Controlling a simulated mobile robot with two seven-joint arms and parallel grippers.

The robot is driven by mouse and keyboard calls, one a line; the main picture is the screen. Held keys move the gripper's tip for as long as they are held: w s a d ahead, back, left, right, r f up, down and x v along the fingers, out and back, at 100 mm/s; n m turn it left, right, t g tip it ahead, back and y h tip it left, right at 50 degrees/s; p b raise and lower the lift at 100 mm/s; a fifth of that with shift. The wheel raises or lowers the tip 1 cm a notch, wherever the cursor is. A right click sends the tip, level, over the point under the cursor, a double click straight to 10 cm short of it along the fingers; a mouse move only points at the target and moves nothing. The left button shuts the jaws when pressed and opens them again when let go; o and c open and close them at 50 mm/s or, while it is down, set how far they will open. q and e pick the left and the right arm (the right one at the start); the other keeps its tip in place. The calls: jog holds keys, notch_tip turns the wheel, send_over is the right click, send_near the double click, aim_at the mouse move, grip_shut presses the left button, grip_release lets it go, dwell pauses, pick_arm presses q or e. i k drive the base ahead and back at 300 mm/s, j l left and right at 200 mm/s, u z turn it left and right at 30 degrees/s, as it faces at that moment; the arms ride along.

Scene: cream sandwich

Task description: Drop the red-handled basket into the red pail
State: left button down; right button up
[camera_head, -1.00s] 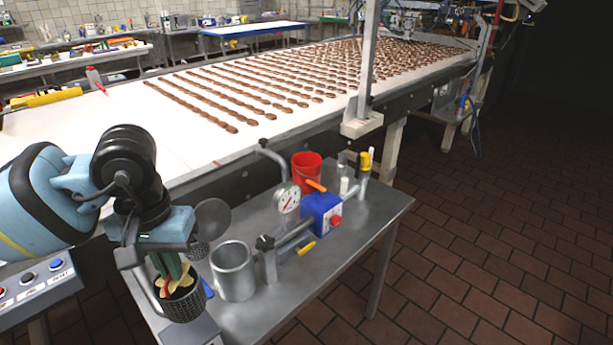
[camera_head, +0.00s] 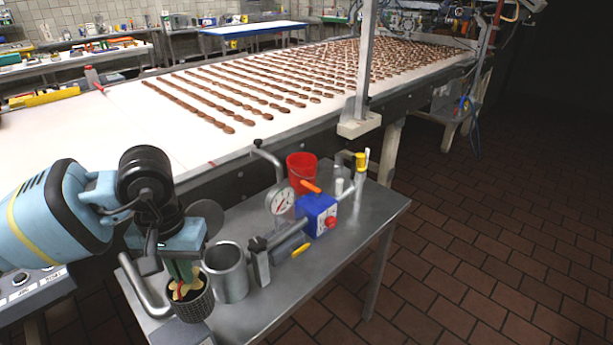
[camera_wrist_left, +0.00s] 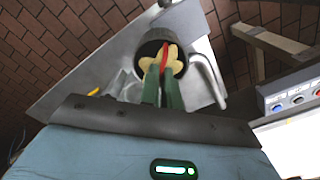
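The basket (camera_head: 194,305) is a small dark mesh cup at the near left of the steel table. My left gripper (camera_head: 183,291) reaches down into its mouth with green fingers and pale tips. In the left wrist view the basket (camera_wrist_left: 151,42) is a dark round cup. There the red handle (camera_wrist_left: 166,47) shows between the pale fingertips of my left gripper (camera_wrist_left: 163,60), which looks shut on it. I cannot tell how far the basket is above the table. The red pail (camera_head: 302,172) stands upright at the table's back edge. My right gripper is not in view.
On the steel table (camera_head: 340,270), a grey metal pot (camera_head: 226,275), a pressure gauge (camera_head: 280,201) with pipes and a blue box (camera_head: 317,215) stand between basket and pail. The conveyor (camera_head: 120,120) runs behind. The table's right side is clear.

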aim_at(305, 171)
jog(key=i+l, duration=0.1)
jog(key=l, duration=0.25)
jog(key=i+l, duration=0.1)
jog(key=l, duration=0.3)
jog(key=i+l, duration=0.25)
jog(key=i, duration=0.15)
jog(key=i+l, duration=0.2)
jog(key=i, duration=0.2)
jog(key=i+j, duration=0.2)
jog(key=i, duration=0.15)
jog(key=i+j+z, duration=0.1)
jog(key=i, duration=0.25)
jog(key=j, duration=0.1)
